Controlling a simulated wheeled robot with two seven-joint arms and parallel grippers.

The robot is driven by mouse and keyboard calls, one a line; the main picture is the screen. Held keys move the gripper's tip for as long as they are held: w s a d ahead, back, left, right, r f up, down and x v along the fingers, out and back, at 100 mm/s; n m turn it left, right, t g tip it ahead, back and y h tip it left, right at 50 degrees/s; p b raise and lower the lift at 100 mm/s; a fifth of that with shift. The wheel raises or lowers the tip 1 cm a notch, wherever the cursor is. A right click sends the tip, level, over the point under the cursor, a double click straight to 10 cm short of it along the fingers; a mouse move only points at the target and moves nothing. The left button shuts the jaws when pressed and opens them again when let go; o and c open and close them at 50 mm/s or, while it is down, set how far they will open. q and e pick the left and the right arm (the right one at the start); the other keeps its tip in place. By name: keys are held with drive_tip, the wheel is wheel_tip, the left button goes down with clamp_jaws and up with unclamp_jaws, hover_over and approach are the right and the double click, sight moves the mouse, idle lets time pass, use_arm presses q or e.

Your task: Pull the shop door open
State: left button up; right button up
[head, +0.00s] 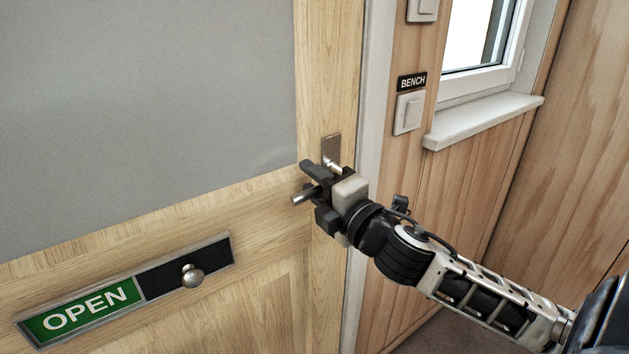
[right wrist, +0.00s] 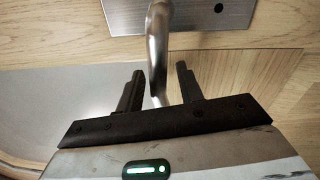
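The shop door (head: 250,235) is pale wood with a grey glazed upper panel. It looks closed against its white frame. A metal lever handle (head: 302,196) sits on a metal plate (head: 331,148) near the door's right edge. My right gripper (head: 310,190) is at the handle. In the right wrist view, the handle (right wrist: 157,55) passes between the two black fingers (right wrist: 160,88), with gaps showing on both sides, so the gripper is open around it. My left gripper is in neither view.
An OPEN sign slider (head: 125,290) with a round knob is on the door's lower part. Right of the frame are a switch labelled BENCH (head: 408,112), another switch above it, and a window with a white sill (head: 485,120). A plain wood wall (head: 575,170) stands at the far right.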

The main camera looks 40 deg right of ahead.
clamp_jaws()
drive_tip(key=shift+f, duration=0.1)
drive_tip(key=n, duration=0.2)
drive_tip(key=f+n, duration=0.1)
drive_tip(key=shift+d+f+n, duration=0.1)
drive_tip(key=shift+f+n, duration=0.2)
drive_tip(key=shift+n, duration=0.1)
drive_tip(key=shift+d+f+n+y+p, duration=0.2)
drive_tip(key=shift+f+n, duration=0.3)
drive_tip(key=shift+n, duration=0.6)
drive_tip(key=shift+d+f+n+y+p, duration=0.1)
drive_tip(key=shift+d+f+n+p, duration=0.25)
drive_tip(key=shift+n, duration=0.75)
drive_tip(key=shift+f, duration=0.1)
